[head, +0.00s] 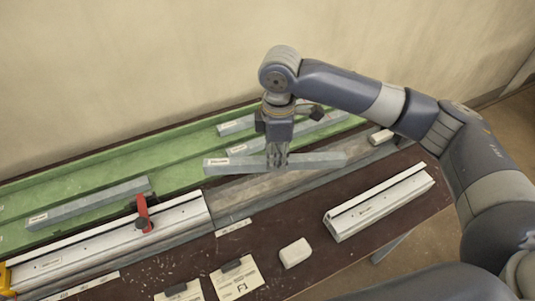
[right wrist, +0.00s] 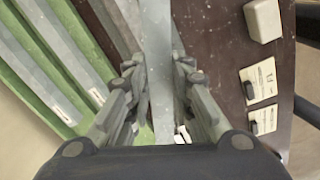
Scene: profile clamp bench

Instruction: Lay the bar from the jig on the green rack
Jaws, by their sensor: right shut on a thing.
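My right gripper (head: 277,162) is shut on a long grey bar (head: 224,165). The bar is roughly level in the head view, with a pale label near its left end. In the right wrist view the bar (right wrist: 156,25) runs between the fingers of the right gripper (right wrist: 158,66). The green rack (head: 110,172) lies along the wall, with grey bars lying in it, one at the left (head: 88,204) and others farther right. The jig (head: 180,222) has a pale rail and a red clamp lever (head: 143,215). My left gripper is not in view.
A separate pale profile (head: 380,202) lies on the dark bench at the right. A white block (head: 295,252) and paper cards (head: 236,278) lie near the front. The wall stands behind the rack. Dark bench between block and profile is clear.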

